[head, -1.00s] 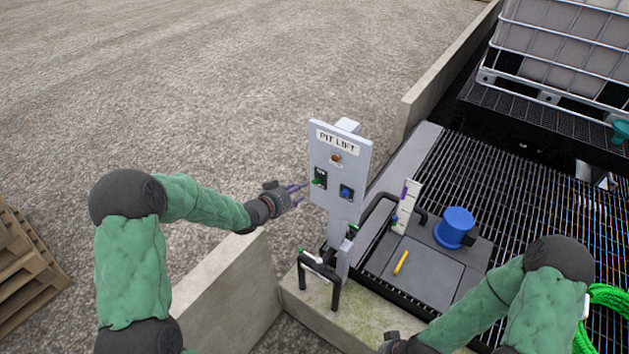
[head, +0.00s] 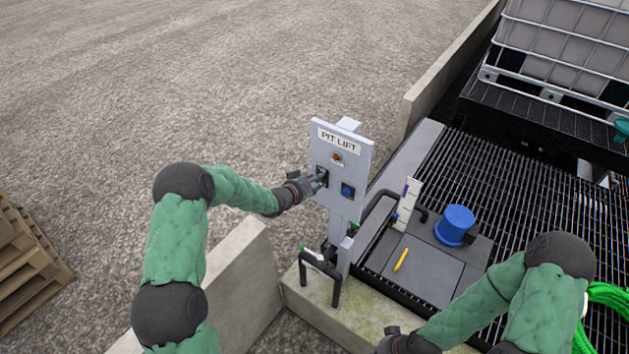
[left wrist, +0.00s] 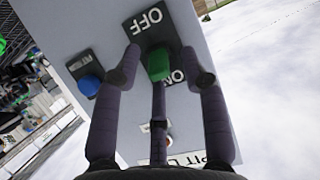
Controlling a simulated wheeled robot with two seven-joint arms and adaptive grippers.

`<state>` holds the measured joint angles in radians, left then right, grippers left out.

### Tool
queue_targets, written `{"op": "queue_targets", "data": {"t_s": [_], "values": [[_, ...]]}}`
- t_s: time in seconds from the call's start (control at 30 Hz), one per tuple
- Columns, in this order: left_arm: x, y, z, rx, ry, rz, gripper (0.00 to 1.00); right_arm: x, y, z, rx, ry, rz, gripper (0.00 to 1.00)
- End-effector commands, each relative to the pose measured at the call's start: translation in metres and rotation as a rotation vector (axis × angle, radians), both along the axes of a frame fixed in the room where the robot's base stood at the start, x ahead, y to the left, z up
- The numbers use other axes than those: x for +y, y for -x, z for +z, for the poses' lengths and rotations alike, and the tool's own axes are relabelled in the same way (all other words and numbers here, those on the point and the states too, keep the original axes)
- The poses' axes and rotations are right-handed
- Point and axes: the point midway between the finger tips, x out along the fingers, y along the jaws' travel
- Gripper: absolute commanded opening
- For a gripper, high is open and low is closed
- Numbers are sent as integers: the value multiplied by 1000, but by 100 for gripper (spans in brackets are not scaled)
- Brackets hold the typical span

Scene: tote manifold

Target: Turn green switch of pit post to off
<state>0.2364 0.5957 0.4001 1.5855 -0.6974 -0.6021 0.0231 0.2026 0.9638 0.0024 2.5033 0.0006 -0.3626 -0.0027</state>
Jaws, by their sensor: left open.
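The pit post is a grey panel (head: 338,160) labelled PIT LIFT on a stand, in the head view. My left gripper (head: 320,178) is at the panel's left side, covering most of the green switch. In the left wrist view the panel appears upside down. The green switch (left wrist: 157,65) sits on a black plate (left wrist: 150,24) marked OFF and ON. The fingers of my left gripper (left wrist: 161,60) are open and spread around the switch; I cannot tell whether they touch it. My right gripper (head: 390,341) is low at the bottom edge, its fingers unclear.
A blue knob (head: 347,190) is on the same panel, right of the green switch, with a red light (head: 337,158) above. A black pipe rail (head: 330,275) stands below. Concrete walls (head: 235,275), a blue cap (head: 455,224) and grating lie nearby. Open gravel lies left.

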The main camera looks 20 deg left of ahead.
Motion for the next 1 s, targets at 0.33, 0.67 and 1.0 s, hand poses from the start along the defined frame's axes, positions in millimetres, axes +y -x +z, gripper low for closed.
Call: {"op": "queue_targets", "data": {"t_s": [0.33,0.67,1.0], "values": [[0,0,0,0,0,0,0,0,0,0,0,0,0,0],[-1,0,1,-3,1,-1,0,0,0,0,0,0,0,0],[-1,0,2,-10,2,-3,0,0,0,-2,0,0,0,0]]}}
